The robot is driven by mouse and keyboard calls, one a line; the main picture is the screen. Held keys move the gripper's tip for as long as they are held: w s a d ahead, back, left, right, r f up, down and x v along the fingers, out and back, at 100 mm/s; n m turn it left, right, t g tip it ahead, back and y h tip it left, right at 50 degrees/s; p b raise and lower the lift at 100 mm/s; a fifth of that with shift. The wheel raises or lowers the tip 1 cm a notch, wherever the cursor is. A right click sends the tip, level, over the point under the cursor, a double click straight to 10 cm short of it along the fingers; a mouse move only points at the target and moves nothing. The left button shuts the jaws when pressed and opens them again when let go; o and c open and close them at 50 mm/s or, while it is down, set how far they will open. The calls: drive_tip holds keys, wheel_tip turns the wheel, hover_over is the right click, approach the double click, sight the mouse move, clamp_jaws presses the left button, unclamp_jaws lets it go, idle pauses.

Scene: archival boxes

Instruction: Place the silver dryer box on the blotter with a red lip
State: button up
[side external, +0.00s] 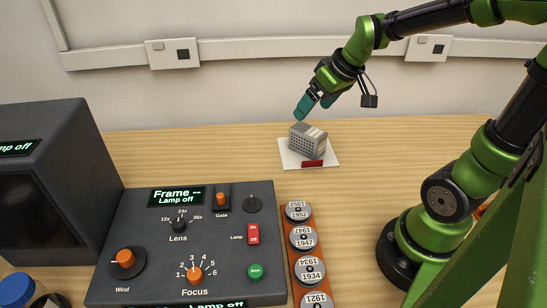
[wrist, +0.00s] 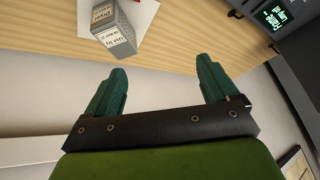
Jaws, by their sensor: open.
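The silver dryer box (side external: 308,140) is a small grey box with a grid of holes and light label faces. It stands on the white blotter (side external: 289,157), whose red lip (side external: 313,163) faces the front. The box's underside is hidden.
A dark control console (side external: 215,285) with knobs fills the front left, beside a dark monitor (side external: 50,180). An orange rack (side external: 289,240) of several round, year-labelled cans stands right of the console. A blue-capped jar (side external: 16,288) is at the lower left. The table around the blotter is clear.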

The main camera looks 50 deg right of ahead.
drive_tip(key=s+a+r+m+t+y, duration=0.1)
drive_tip(key=s+a+r, duration=0.3)
drive_tip(key=s+a, duration=0.4)
drive_tip(key=shift+s+a+r+m+t+y, duration=0.3)
drive_tip(key=shift+s+a+m, duration=0.1)
drive_tip(key=shift+a+m, duration=0.45)
